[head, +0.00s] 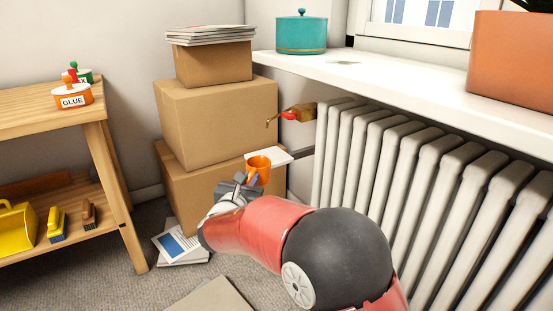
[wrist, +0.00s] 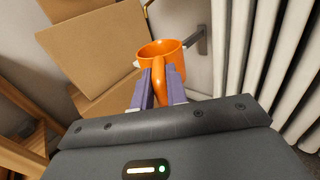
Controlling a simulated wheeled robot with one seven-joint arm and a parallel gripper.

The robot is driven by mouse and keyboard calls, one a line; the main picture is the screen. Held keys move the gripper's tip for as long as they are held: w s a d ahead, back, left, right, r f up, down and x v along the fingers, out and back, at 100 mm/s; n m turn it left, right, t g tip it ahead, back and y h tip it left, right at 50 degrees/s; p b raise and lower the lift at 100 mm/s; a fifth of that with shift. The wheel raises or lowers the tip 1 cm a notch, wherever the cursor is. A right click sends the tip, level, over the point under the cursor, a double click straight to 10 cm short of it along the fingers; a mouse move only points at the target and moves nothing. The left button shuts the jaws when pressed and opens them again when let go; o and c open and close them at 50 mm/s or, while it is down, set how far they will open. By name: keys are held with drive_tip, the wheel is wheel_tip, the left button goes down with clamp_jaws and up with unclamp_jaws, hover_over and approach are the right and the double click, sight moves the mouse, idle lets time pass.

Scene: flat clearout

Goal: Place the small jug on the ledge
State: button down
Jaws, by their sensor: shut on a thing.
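The small jug (head: 259,168) is orange and upright, with its open rim up. My gripper (head: 243,181) is shut on its handle. In the wrist view the jug (wrist: 163,55) stands beyond the two purple fingers (wrist: 159,88), with the handle between them. A small white ledge (head: 281,156) on a dark wall bracket shows just behind and beside the jug in the head view. The jug covers part of this ledge. I cannot tell whether the jug's base touches it.
Stacked cardboard boxes (head: 215,112) stand at the left of the jug. A white radiator (head: 420,180) fills the right, below a wide windowsill (head: 400,88) with a teal pot (head: 301,35) and a planter (head: 512,58). A brass valve (head: 297,112) juts out above the small ledge.

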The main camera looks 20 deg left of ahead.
drive_tip(key=shift+y, duration=0.4)
drive_tip(key=w+a, duration=0.1)
drive_tip(key=w, duration=0.5)
drive_tip(key=w+a+r, duration=0.1)
drive_tip(key=w, duration=0.5)
drive_tip(key=w+a, duration=0.1)
drive_tip(key=w, duration=0.5)
drive_tip(key=shift+w+a+r+p, duration=0.15)
drive_tip(key=shift+a+r+p, duration=0.05)
drive_tip(key=shift+p, duration=0.1)
drive_tip(key=shift+f+b, duration=0.5)
drive_tip(key=shift+f, duration=1.25)
drive_tip(key=c, duration=1.4)
unclamp_jaws()
